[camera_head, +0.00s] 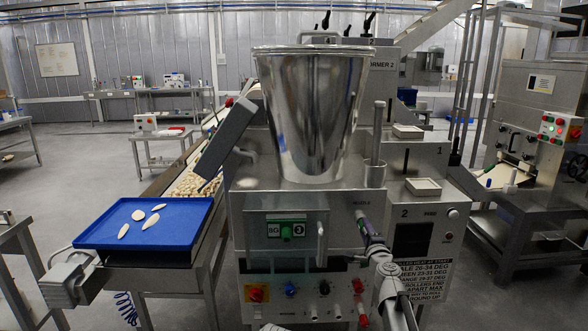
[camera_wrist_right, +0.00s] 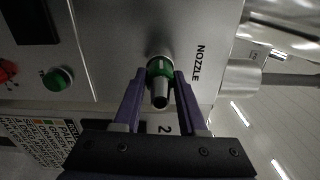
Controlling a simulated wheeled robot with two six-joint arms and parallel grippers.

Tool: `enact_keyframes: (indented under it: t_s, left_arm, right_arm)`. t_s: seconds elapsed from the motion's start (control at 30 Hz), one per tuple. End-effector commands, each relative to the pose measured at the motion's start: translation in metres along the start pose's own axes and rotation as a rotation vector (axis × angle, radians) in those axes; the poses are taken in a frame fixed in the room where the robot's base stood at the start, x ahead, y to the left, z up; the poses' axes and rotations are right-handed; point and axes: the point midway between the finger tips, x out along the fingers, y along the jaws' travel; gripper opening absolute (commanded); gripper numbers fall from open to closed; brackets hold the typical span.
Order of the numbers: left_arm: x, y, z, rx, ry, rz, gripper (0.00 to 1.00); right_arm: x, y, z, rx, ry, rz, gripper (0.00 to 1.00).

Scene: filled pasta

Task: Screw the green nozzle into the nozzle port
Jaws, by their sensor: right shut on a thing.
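The green nozzle (camera_wrist_right: 160,68) has a green collar and a grey tip pointing at the wrist camera. Its collar is at or very near the machine's front panel, beside the NOZZLE label. The nozzle port is hidden behind it, and I cannot tell how deep the nozzle sits. My right gripper (camera_wrist_right: 160,82) has its purple fingers closed on both sides of the nozzle. In the head view this gripper (camera_head: 366,228) is at the machine's right front, just below the NOZZLE label, with the arm coming from the lower right.
A large steel hopper (camera_head: 318,115) stands on top of the machine (camera_head: 270,185). A blue tray (camera_head: 160,224) with several pale pasta pieces is at the left. A green button (camera_wrist_right: 58,78) lies on the panel near the gripper. Knobs and switches line the lower front.

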Motion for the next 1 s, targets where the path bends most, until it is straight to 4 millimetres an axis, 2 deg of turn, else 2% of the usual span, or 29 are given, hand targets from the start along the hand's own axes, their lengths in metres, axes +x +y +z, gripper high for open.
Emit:
enact_keyframes:
  t_s: [0.4,0.6,0.73,1.0]
  left_arm:
    - [0.0000,0.0000,0.0000,0.000,0.000,0.000,0.90]
    - [0.0000,0.0000,0.0000,0.000,0.000,0.000,0.90]
    - [0.0000,0.0000,0.0000,0.000,0.000,0.000,0.90]
    - [0.0000,0.0000,0.0000,0.000,0.000,0.000,0.90]
  right_arm:
    - [0.0007,0.0000,-0.0001,0.603,0.000,0.000,0.00]
    - [0.0010,0.0000,-0.0001,0.852,0.000,0.000,0.00]
    - [0.0010,0.0000,-0.0001,0.927,0.000,0.000,0.00]
    - [0.0010,0.0000,-0.0002,0.936,0.000,0.000,0.00]
